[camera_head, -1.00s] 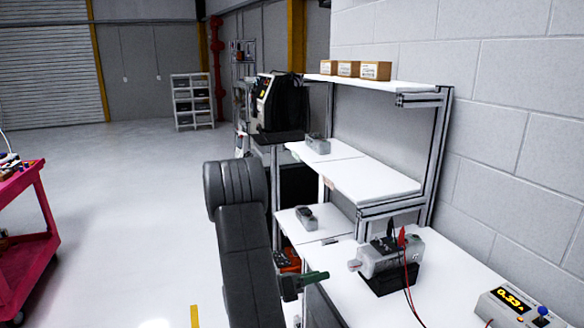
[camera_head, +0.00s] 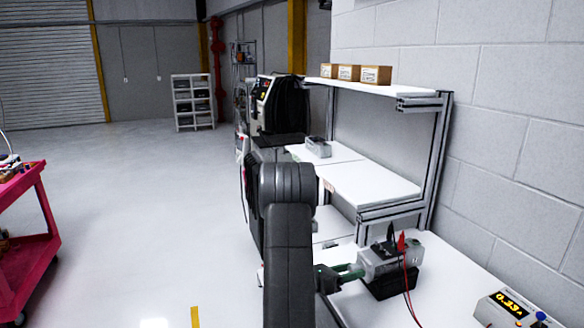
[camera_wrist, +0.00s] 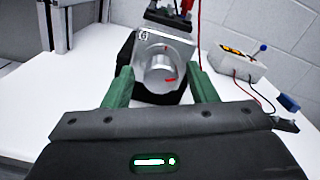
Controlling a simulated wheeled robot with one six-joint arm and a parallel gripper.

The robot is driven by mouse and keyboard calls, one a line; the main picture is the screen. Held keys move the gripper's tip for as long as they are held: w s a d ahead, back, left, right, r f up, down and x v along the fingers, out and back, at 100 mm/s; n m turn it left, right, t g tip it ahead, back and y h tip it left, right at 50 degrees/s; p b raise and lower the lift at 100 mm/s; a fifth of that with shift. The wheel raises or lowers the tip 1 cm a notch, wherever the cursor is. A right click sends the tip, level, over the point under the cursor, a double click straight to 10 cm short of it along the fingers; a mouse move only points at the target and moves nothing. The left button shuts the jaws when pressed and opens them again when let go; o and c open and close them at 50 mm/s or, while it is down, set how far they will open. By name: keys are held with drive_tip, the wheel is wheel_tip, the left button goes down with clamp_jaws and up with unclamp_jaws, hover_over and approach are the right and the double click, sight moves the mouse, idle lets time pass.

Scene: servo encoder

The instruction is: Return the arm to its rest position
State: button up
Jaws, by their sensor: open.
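My gripper (camera_wrist: 160,88) shows in the wrist view with its two green fingers apart, one on each side of the round metal end of the servo motor (camera_wrist: 158,62). I cannot tell whether either finger touches it. In the head view my gripper (camera_head: 352,270) reaches right, its green fingers at the left end of the grey motor (camera_head: 392,262). The motor sits in a black holder (camera_head: 391,284) on the white workbench, with black and red clips on top. My dark arm stands bent in front of the shelving and hides part of it.
A meter box (camera_head: 508,308) with a lit display and blue knob stands at the bench's right, wires running from it. White shelves (camera_head: 372,185) rise behind the motor, carrying cartons (camera_head: 345,72) on top. A red cart (camera_head: 28,245) stands far left. The floor between is clear.

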drive_tip(key=m, duration=0.6)
drive_tip(key=m+p, duration=0.1)
drive_tip(key=m, duration=0.4)
drive_tip(key=shift+m, duration=0.4)
drive_tip(key=shift+r, duration=0.1)
idle(0.3)
